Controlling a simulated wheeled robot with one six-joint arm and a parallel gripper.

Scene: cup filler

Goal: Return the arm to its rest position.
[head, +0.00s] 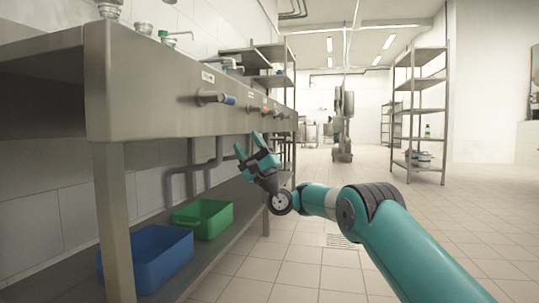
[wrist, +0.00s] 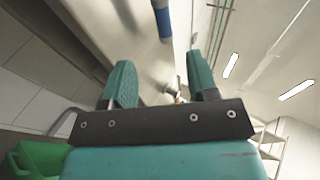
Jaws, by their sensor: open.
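My gripper (head: 247,146) is open and empty in the head view, with its two teal fingers apart. It is in front of and just below the front panel of the steel counter (head: 150,88), above the level of the lower shelf. My teal arm comes in from the lower right and reaches left to it. In the wrist view, my gripper (wrist: 162,88) shows two separated teal fingers with nothing between them but background. The counter's front panel lies close beyond the fingers in that view.
A blue bin (head: 150,258) and a green bin (head: 203,217) stand on the lower shelf. A knob with a blue end (head: 213,98) sticks out of the panel; a blue part (wrist: 163,22) shows in the wrist view. Shelving (head: 419,110) stands at right. The tiled floor is clear.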

